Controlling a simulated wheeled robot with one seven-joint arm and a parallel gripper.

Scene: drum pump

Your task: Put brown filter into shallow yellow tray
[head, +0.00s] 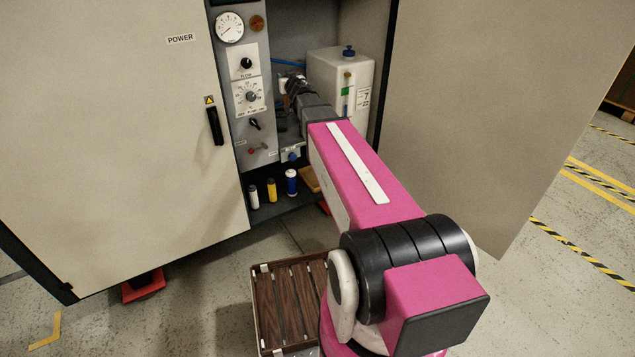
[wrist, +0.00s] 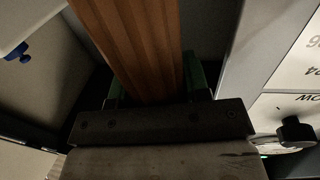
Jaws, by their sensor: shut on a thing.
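The brown filter (wrist: 140,45) is a long pleated brown piece that fills the top middle of the wrist view. My gripper (wrist: 155,90) is shut on it, with green fingertips on both sides of its near end. In the head view my gripper (head: 293,88) is inside the open cabinet, beside the control panel, and I cannot make out the filter there. A yellow piece (head: 309,179), seemingly the shallow yellow tray, lies on the cabinet floor at right. My arm hides part of it, so its inside is unclear.
A white tank (head: 354,75) with a blue cap stands behind my arm. The control panel (head: 247,95) with gauge and knobs is close at left. Open doors (head: 110,130) flank the cabinet.

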